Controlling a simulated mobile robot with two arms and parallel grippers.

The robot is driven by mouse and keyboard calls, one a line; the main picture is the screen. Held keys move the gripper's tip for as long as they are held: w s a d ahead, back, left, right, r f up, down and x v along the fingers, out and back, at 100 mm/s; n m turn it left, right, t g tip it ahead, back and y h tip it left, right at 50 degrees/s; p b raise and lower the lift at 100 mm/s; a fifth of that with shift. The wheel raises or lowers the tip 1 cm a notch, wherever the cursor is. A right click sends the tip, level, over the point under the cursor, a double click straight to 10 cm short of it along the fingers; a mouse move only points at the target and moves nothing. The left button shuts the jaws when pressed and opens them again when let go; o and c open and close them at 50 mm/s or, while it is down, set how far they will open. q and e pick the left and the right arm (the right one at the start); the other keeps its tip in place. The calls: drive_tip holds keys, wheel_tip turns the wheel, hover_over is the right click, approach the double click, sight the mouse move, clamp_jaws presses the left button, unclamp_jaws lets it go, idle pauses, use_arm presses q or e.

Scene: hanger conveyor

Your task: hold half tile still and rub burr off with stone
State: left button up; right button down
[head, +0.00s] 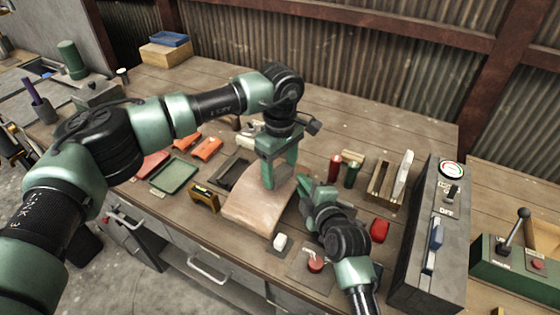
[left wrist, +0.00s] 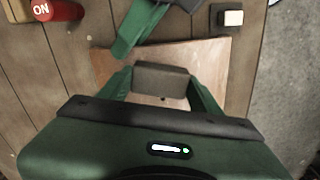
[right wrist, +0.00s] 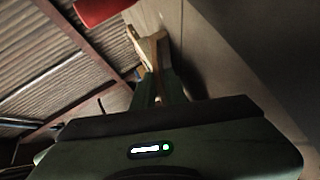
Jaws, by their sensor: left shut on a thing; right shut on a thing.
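The half tile (head: 258,207) is a curved, pinkish-tan piece lying on the bench at the front middle; it also shows in the left wrist view (left wrist: 205,58). My left gripper (head: 280,178) points down over its upper part. In the left wrist view it is shut on a grey-brown block, the stone (left wrist: 160,80), against or just above the tile; I cannot tell which. My right gripper (head: 304,188) is at the tile's right edge. In the right wrist view it is shut on a thin tan edge (right wrist: 154,50), which looks like the tile's.
A green tray (head: 174,175), orange boxes (head: 206,148) and a yellow-black tool (head: 204,198) lie left of the tile. A white block (head: 280,242) and a red button (head: 315,264) are in front. Red and green cylinders (head: 352,174) and a wooden rack (head: 384,185) stand right.

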sight(257, 176)
use_arm(q)
wheel_tip(257, 176, down, 2)
drive_tip(key=shift+f, duration=0.1)
drive_tip(key=shift+w+a+f, duration=0.2)
drive_tip(key=shift+w+a, duration=0.15)
drive_tip(key=shift+a, duration=0.25)
drive_tip(key=shift+c, duration=0.5)
drive_tip(key=shift+w+a, duration=0.35)
drive_tip(key=shift+a, duration=0.5)
drive_tip(key=shift+w+a, duration=0.35)
drive_tip(key=shift+a, duration=0.45)
drive_tip(key=shift+w+a, duration=0.35)
drive_tip(key=shift+a, duration=0.5)
use_arm(e)
drive_tip(key=shift+r, duration=0.1)
use_arm(q)
drive_tip(key=shift+s+d, duration=0.45)
drive_tip(key=shift+d, duration=0.5)
drive_tip(key=shift+s+d, duration=0.4)
drive_tip(key=shift+d, duration=0.55)
drive_tip(key=shift+s+d, duration=0.45)
drive_tip(key=shift+d, duration=0.5)
drive_tip(key=shift+d+r, duration=0.15)
drive_tip(key=shift+r, duration=0.5)
drive_tip(key=shift+d+r, duration=0.15)
drive_tip(key=shift+r, duration=0.45)
drive_tip(key=shift+s+r, duration=0.1)
drive_tip(key=shift+r, duration=2.8)
